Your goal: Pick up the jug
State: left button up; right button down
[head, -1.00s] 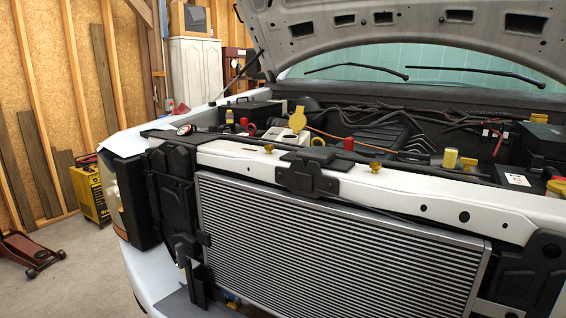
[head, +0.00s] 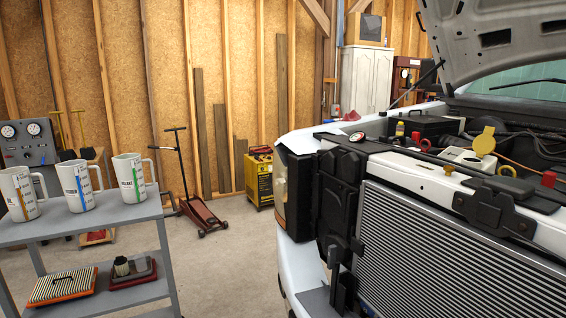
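Three white jugs with handles stand upright in a row on the top shelf of a grey cart at the left of the head view. The left jug (head: 20,193) has an orange stripe, the middle jug (head: 76,185) a blue stripe, and the right jug (head: 132,178) a green stripe. I cannot tell which of them the task means. The left jug is partly cut by the picture edge. Neither of my grippers is in view.
The grey cart (head: 165,243) holds an orange-edged air filter (head: 62,286) on its lower shelf. The open-hooded pickup (head: 460,250) fills the right. A red floor jack (head: 200,213) and yellow machine (head: 259,178) stand behind. Bare floor (head: 235,270) lies between cart and pickup.

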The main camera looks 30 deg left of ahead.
aim_at(129, 167)
jog(key=u, duration=2.15)
jog(key=i, duration=0.8)
jog(key=u, duration=0.25)
